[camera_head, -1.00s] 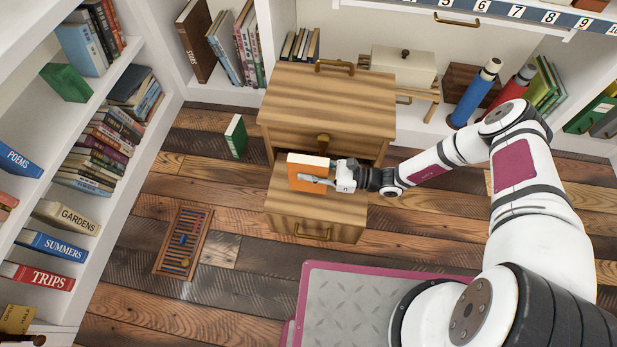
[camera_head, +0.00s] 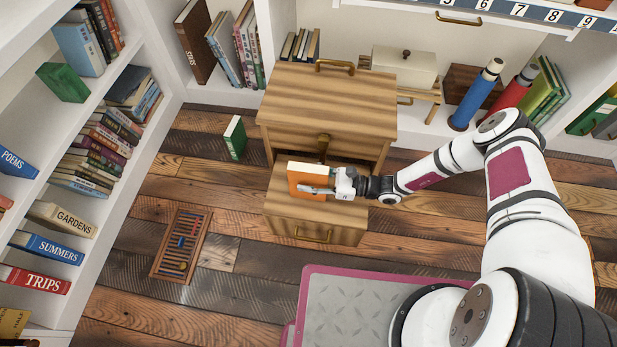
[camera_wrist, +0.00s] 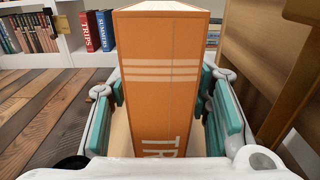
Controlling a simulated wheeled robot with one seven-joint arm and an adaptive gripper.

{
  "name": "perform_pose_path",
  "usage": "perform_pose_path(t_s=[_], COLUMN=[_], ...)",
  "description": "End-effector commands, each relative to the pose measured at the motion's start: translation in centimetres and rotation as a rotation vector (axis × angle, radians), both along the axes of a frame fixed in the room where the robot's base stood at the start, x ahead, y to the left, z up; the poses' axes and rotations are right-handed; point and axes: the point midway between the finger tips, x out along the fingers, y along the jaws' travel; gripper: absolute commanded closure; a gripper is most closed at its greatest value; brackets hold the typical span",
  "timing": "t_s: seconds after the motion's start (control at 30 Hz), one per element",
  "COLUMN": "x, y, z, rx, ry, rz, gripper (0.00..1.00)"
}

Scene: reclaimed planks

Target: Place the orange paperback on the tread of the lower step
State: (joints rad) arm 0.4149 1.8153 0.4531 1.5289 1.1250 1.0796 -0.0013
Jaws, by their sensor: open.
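The orange paperback (camera_head: 305,181) stands upright on the tread of the lower step (camera_head: 282,207) of the wooden step unit, near the riser of the upper step. My gripper (camera_head: 320,187) is at the book from the right. In the wrist view the book's orange spine (camera_wrist: 160,85) stands between my fingers (camera_wrist: 168,108), with pale stripes and part of a title. The teal finger pads are on both sides of it, and a gap shows at least at the right pad. My gripper is open around the book. The book's bottom edge is hidden.
The upper step (camera_head: 325,105) rises just behind the book. A green book (camera_head: 235,138) stands on the floor to the left, and a wooden bead frame (camera_head: 181,245) lies nearer. Bookshelves line the left and back. The tread is bare in front of the book.

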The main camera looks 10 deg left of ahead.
Motion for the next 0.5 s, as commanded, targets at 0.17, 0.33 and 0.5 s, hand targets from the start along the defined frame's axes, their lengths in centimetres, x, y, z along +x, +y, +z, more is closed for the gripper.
perform_pose_path(t_s=[0.17, 0.33, 0.5], x=[0.1, 0.0, -0.1], y=[-1.1, -4.5, -8.0], z=[0.3, 0.4, 0.3], rx=[-0.002, -0.002, -0.002], ry=[-0.001, -0.003, -0.002], rz=[-0.003, -0.004, -0.004], gripper=[0.55, 0.55, 0.55])
